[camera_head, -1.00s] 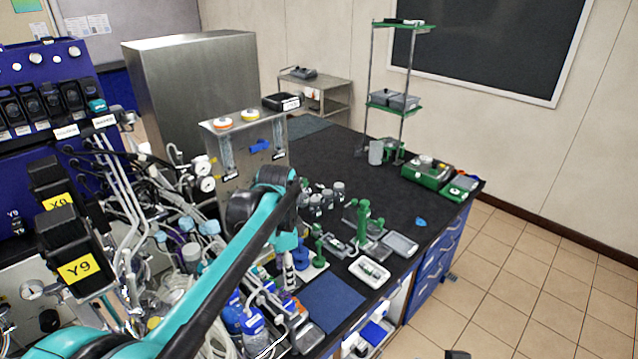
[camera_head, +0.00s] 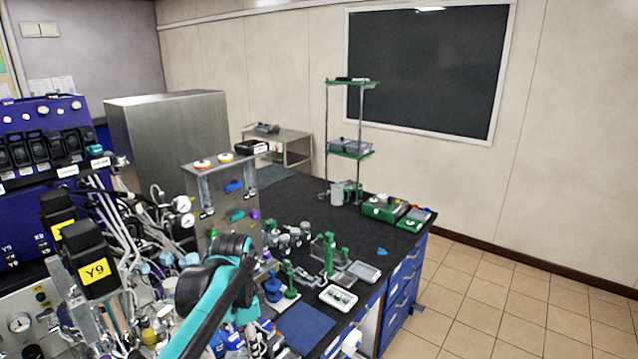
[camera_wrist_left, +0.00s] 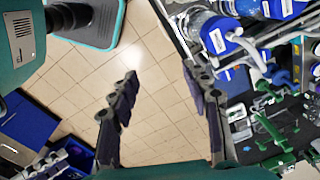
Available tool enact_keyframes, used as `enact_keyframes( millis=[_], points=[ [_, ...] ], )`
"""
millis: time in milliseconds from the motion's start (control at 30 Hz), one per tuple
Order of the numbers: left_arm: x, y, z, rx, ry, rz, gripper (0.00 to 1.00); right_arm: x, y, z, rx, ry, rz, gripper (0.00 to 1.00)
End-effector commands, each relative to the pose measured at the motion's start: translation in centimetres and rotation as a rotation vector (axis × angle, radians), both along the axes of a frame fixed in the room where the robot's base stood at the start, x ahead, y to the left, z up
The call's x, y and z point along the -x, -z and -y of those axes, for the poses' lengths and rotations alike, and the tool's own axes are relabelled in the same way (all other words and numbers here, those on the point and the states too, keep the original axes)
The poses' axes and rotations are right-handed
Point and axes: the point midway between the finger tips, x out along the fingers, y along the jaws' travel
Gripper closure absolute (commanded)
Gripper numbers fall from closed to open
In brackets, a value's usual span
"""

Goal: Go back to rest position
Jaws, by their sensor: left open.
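My left arm's teal and black links (camera_head: 215,290) rise from the lower edge in the head view, in front of the bioreactor equipment. The fingers at its end are not visible there. In the left wrist view my left gripper (camera_wrist_left: 160,82) is open, with its two dark fingers wide apart and nothing between them. Tiled floor (camera_wrist_left: 160,110) shows between and beyond the fingers. My right gripper is in neither view.
The dark bench (camera_head: 300,200) holds blue-capped bottles (camera_wrist_left: 215,38), green stands (camera_head: 328,255), a white tray (camera_head: 338,298) and a green device (camera_head: 385,208). A black module labelled Y9 (camera_head: 90,262) stands at left. Tiled floor (camera_head: 480,300) at right is clear.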

Motion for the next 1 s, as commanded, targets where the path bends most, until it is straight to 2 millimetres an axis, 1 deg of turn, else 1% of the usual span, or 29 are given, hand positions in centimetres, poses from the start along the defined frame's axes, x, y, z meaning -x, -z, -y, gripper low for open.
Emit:
enact_keyframes(
  millis=[267, 467, 567, 667, 700, 800, 900, 1000],
  points=[
    [2.5, 1.4, -0.4, 0.014, -0.138, 0.080, 0.52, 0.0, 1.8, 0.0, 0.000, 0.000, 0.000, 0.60],
    [5.4, 3.3, -0.9, 0.045, -0.299, 0.173, 0.52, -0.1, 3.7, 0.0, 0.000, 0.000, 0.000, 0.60],
    [7.5, 5.0, -1.2, 0.075, -0.413, 0.237, 0.52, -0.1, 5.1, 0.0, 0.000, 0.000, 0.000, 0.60],
    [10.1, 7.7, -1.6, 0.125, -0.560, 0.321, 0.52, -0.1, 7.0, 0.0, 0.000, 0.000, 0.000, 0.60],
    [11.2, 8.9, -1.7, 0.150, -0.620, 0.354, 0.52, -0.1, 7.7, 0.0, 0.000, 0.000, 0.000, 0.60],
    [13.3, 11.6, -2.0, 0.213, -0.757, 0.429, 0.52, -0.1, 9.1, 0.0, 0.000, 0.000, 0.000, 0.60],
    [14.7, 13.7, -2.1, 0.270, -0.859, 0.482, 0.52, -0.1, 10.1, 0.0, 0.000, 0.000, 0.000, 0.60],
    [15.5, 15.0, -2.2, 0.311, -0.925, 0.515, 0.52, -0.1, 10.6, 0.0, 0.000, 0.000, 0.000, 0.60]
  ],
)
